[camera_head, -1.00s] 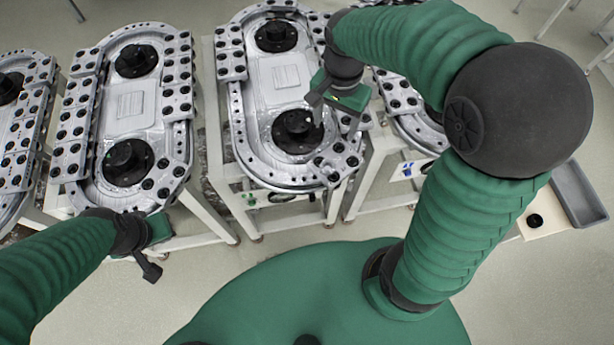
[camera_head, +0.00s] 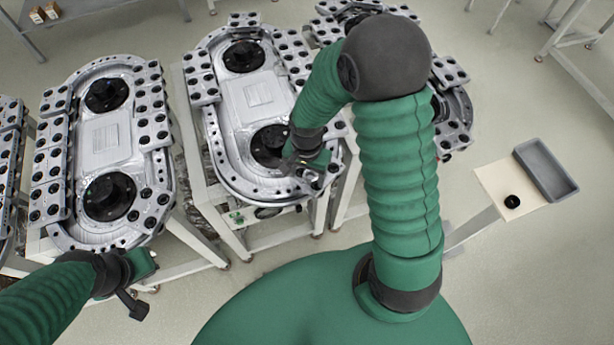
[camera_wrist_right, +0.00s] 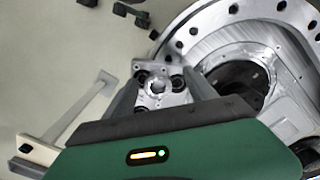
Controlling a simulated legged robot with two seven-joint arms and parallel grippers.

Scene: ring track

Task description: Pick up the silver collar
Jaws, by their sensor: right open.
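A small silver part with a round hole, which looks like the silver collar (camera_wrist_right: 158,88), shows in the right wrist view on a silver block at the end of the ring track (camera_head: 232,187). My right gripper (camera_head: 304,168) is over the near right end of the middle track. In the right wrist view its two fingers (camera_wrist_right: 160,78) are spread, one on each side of the collar, with nothing clamped. Whether they touch it I cannot tell. My left gripper (camera_head: 135,288) hangs before the left track; its jaw opening is unclear.
Black round hubs (camera_head: 268,145) stand inside the middle track, close beside my right gripper. Another track (camera_head: 110,150) stands to the left. A grey bin (camera_head: 546,170) and a black ring (camera_head: 512,201) are on a pale stand at the right. Open floor lies between.

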